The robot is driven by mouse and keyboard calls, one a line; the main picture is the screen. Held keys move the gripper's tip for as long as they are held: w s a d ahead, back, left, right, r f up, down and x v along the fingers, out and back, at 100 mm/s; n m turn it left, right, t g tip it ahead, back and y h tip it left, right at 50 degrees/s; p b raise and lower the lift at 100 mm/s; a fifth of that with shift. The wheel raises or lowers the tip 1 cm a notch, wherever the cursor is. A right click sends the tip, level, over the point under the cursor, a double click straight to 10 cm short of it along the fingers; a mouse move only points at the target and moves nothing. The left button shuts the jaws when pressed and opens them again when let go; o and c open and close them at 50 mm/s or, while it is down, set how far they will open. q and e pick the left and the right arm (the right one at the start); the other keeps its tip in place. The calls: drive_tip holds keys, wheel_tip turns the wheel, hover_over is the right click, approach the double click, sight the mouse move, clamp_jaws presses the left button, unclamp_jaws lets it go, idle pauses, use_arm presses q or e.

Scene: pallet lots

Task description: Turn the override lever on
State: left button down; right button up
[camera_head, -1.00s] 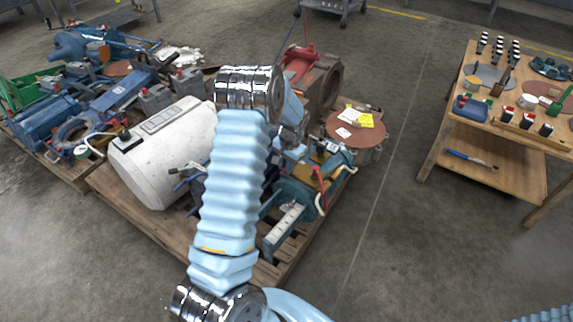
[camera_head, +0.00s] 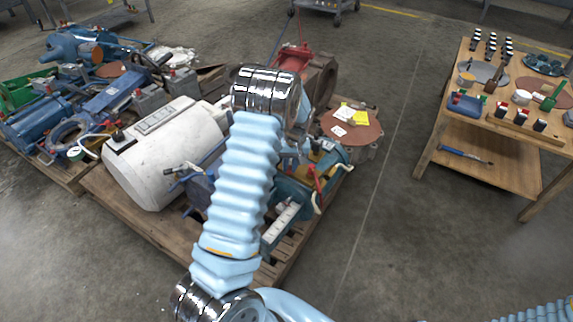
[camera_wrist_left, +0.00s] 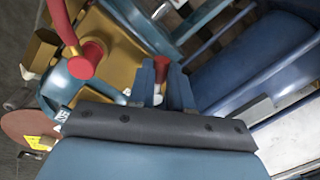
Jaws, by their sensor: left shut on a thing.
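My left gripper (camera_wrist_left: 162,84) is at the blue machine in the left wrist view, its two blue fingers close together around a small red-tipped handle (camera_wrist_left: 161,66). This looks like the override lever; most of it is hidden between the fingers. A curved red bar with a red knob (camera_wrist_left: 85,60) stands to the left of the fingers, apart from them, in front of a yellow-brown block (camera_wrist_left: 115,55). In the head view my left arm covers most of the gripper and the handle. A red bar (camera_head: 316,182) shows on the machine to the right of the arm. My right gripper is out of view.
The machine sits on a wooden pallet (camera_head: 130,212) with a white motor housing (camera_head: 165,150) and a round rust-brown plate (camera_head: 352,128). A second loaded pallet is at far left. A wooden table (camera_head: 440,150) with small parts stands at right. Bare floor lies between.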

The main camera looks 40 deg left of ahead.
use_arm(q)
drive_tip(key=n, duration=0.2)
drive_tip(key=shift+w+d+n, duration=0.35)
drive_tip(key=shift+w+n, duration=0.05)
drive_tip(key=shift+w+d+n+g+h+p, duration=0.15)
drive_tip(key=shift+w+n, duration=0.2)
drive_tip(key=shift+n, duration=0.6)
drive_tip(key=shift+w+d+n+g+h+p, duration=0.15)
drive_tip(key=shift+w+n, duration=0.15)
drive_tip(key=shift+n, duration=0.65)
drive_tip(key=c, duration=1.1)
unclamp_jaws()
drive_tip(key=shift+o, duration=0.2)
wheel_tip(320, 180, up, 14)
drive_tip(key=w, duration=0.1)
drive_tip(key=shift+w+d+p, duration=0.2)
drive_tip(key=shift+w+p, duration=0.1)
drive_tip(key=shift+p, duration=0.15)
drive_tip(key=shift+f, duration=0.15)
